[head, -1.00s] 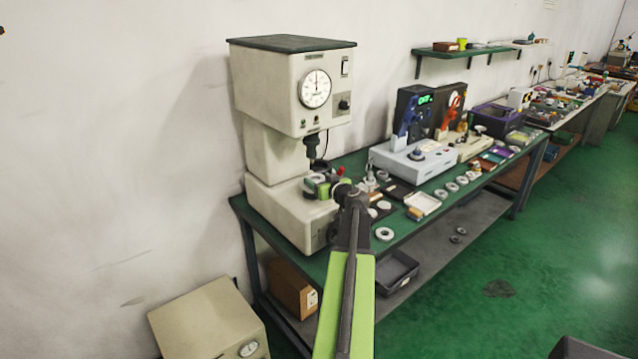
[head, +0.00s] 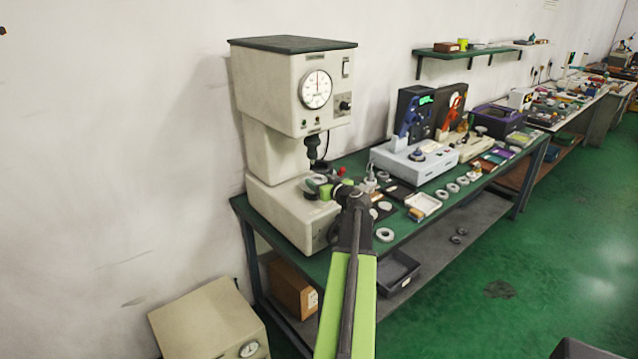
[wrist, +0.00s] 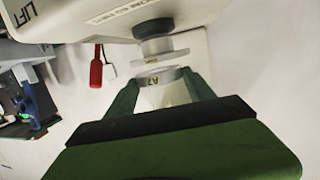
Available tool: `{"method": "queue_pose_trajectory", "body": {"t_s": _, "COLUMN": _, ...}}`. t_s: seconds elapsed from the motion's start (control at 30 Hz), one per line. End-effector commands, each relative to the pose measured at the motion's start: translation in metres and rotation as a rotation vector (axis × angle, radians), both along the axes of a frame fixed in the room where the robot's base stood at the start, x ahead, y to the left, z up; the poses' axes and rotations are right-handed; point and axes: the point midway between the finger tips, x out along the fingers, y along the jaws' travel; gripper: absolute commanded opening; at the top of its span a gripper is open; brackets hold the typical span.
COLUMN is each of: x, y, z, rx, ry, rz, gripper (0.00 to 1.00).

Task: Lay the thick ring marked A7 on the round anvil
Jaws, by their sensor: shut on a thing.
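In the wrist view my gripper (wrist: 161,92) is shut on the thick ring (wrist: 159,76), whose dark A7 mark faces the camera. A pale round disc (wrist: 160,59) on a grey cylinder lies just beyond the ring, roughly in line with it. It looks like the round anvil, but I cannot be sure. A thin gap shows between disc and ring. In the head view my gripper (head: 322,187) is over the base of the press (head: 285,213), below the dark ram (head: 312,150). The arm and fingers hide much of that spot.
A red handle (wrist: 96,72) stands beside the work spot. The press head with its dial (head: 316,89) overhangs the base.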

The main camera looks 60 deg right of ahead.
Motion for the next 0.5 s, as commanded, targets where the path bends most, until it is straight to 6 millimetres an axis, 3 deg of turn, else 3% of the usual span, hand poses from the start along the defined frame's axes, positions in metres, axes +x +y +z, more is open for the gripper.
{"method": "queue_pose_trajectory", "body": {"t_s": 0.5, "x": 0.0001, "y": -0.0002, "z": -0.006, "rx": 0.0, "ry": -0.001, "rz": 0.0, "gripper": 0.02}}
